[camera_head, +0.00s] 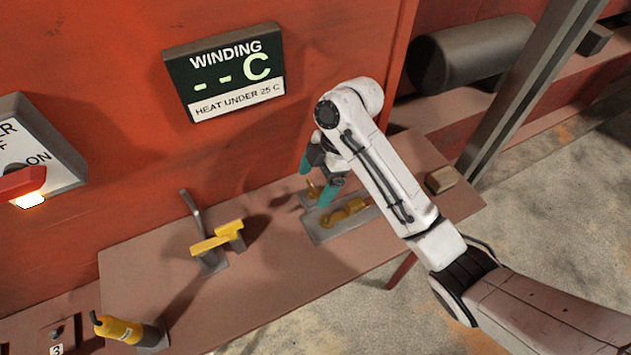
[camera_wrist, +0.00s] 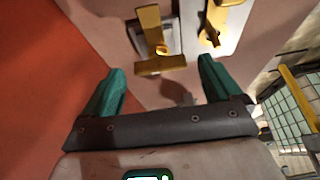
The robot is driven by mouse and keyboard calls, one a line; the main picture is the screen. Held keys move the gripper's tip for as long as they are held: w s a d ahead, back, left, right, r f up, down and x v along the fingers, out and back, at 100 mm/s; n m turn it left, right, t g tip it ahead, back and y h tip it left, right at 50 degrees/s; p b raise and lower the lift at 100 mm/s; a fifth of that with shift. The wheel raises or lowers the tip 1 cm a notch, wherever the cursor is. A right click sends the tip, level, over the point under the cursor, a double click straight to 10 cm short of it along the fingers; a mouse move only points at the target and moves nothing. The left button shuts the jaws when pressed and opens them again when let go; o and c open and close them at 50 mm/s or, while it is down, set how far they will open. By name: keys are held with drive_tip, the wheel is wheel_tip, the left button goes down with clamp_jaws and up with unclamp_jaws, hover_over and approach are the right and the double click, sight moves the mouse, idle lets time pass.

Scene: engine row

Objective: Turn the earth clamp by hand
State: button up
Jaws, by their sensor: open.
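A yellow T-shaped piece, which I take to be the earth clamp (camera_wrist: 149,27), stands on a small grey plate in the wrist view. Its crossbar lies across the gap between my fingertips in that view. In the head view only a small yellow part of it (camera_head: 312,189) shows beside my fingers. My gripper (camera_head: 316,179) is open, its teal fingers apart, over the back of the brown bench. It also shows in the wrist view (camera_wrist: 162,66), with nothing seen held. I cannot tell whether either finger touches the clamp.
Another yellow fitting (camera_head: 345,212) lies on a grey plate close by. A yellow-handled lever fixture (camera_head: 217,240) and a yellow tool (camera_head: 120,330) are on the bench (camera_head: 285,285) to the left. The winding display (camera_head: 227,75) reads "--C".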

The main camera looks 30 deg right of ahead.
drive_tip(key=shift+a+f, duration=0.1)
drive_tip(key=shift+f, duration=0.2)
drive_tip(key=shift+c, duration=0.2)
drive_tip(key=c, duration=1)
